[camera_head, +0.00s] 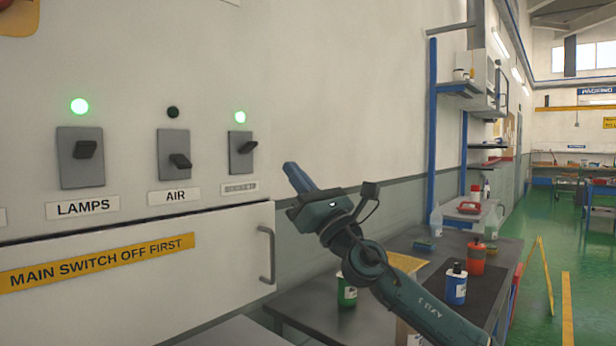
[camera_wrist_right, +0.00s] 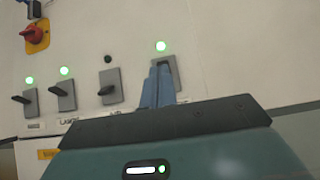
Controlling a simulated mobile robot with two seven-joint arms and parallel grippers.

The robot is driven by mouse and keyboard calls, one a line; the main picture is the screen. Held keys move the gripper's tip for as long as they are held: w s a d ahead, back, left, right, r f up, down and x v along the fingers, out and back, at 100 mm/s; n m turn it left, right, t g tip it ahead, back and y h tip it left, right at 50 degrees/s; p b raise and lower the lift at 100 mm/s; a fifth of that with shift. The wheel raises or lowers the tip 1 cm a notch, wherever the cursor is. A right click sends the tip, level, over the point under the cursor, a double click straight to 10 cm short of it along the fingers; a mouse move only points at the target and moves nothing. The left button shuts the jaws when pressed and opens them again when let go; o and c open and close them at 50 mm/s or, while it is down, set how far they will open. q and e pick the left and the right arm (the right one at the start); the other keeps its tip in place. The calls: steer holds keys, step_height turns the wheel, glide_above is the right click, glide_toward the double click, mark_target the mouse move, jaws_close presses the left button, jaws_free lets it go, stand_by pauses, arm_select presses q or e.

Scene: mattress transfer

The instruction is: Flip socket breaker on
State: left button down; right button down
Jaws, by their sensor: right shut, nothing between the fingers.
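The rightmost breaker (camera_head: 242,156) is a grey plate with a black lever on the white panel. My left gripper is not in view.
The LAMPS breaker (camera_head: 81,157) is lit green; the AIR breaker (camera_head: 174,154) has a dark lamp and a lower lever. A cabinet handle (camera_head: 267,255) sticks out below. A workbench (camera_head: 310,300) with bottles stands at the right. A red rotary switch (camera_wrist_right: 33,36) is at upper left.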

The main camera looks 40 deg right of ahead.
steer(key=s, duration=0.3)
steer(key=shift+r+b, duration=0.3)
steer(key=shift+r, duration=0.05)
stand_by(0.3)
